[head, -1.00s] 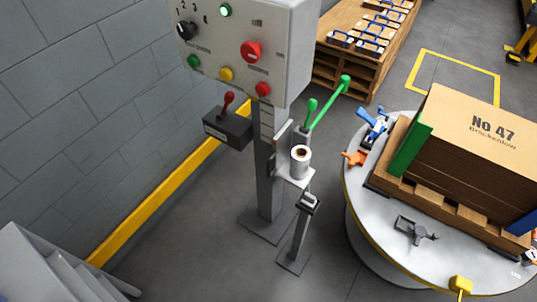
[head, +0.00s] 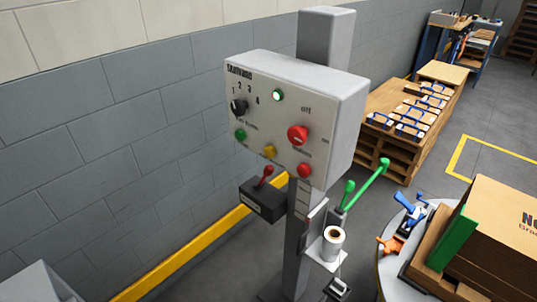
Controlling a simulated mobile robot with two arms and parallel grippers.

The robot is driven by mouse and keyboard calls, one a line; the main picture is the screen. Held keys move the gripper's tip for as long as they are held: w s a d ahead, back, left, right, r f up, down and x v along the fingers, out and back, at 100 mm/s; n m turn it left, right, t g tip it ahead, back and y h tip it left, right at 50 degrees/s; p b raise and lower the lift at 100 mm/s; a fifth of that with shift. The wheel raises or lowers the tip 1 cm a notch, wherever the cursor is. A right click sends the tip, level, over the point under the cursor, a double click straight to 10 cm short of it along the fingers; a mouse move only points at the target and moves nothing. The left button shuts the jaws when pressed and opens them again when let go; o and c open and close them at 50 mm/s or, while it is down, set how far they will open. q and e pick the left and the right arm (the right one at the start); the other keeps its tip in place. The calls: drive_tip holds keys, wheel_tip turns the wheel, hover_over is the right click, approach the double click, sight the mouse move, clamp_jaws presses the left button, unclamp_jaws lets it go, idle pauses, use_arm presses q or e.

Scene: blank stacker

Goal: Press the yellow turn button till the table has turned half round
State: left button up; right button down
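The yellow button (head: 269,152) sits low on the front of the grey control box (head: 346,118), between a green button (head: 240,135) and a red button (head: 304,170). The round turntable (head: 391,281) shows in part at the lower right. A stack of brown board marked "No" (head: 508,222) lies on a wooden pallet on it, with a green corner piece (head: 453,238) at its left end. Neither of my grippers is in view, and nothing touches the yellow button.
A red-handled lever box (head: 263,200) hangs below the control box. A green-handled lever (head: 372,178) and a white roll (head: 333,243) stand beside the post. A yellow rail (head: 190,252) runs along the block wall.

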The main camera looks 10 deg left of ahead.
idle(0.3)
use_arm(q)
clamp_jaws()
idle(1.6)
